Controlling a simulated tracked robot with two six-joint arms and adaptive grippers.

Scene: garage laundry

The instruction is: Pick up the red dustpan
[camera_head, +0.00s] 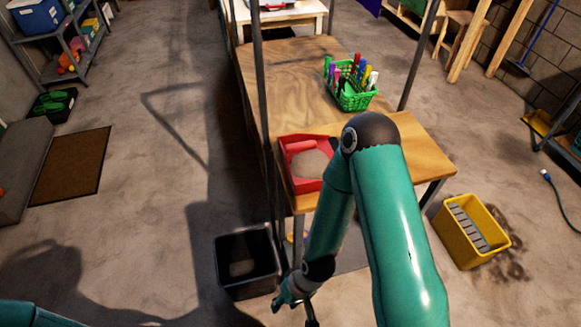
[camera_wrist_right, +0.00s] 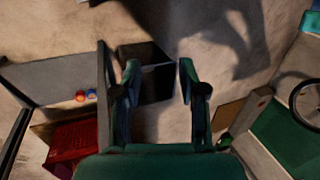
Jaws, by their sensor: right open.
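The red dustpan (camera_head: 287,172), a red tray-like shape with a grey-brown patch inside, lies on the near left corner of the wooden table (camera_head: 300,75). My right arm hides part of its right side. A red thing in the right wrist view (camera_wrist_right: 72,142), at the lower left, seems to be the same dustpan. My right gripper (camera_head: 296,298) is low in front of the table, below and apart from the dustpan. In the right wrist view its two fingers (camera_wrist_right: 160,75) are spread with nothing between them. Only a piece of my left arm shows; its gripper is out of view.
A black bin (camera_head: 247,287) stands on the floor left of my right gripper. A yellow bucket (camera_head: 482,252) stands right of the table. A green basket of markers (camera_head: 350,95) is on the table behind the dustpan. A dark metal post rises at the table's left edge.

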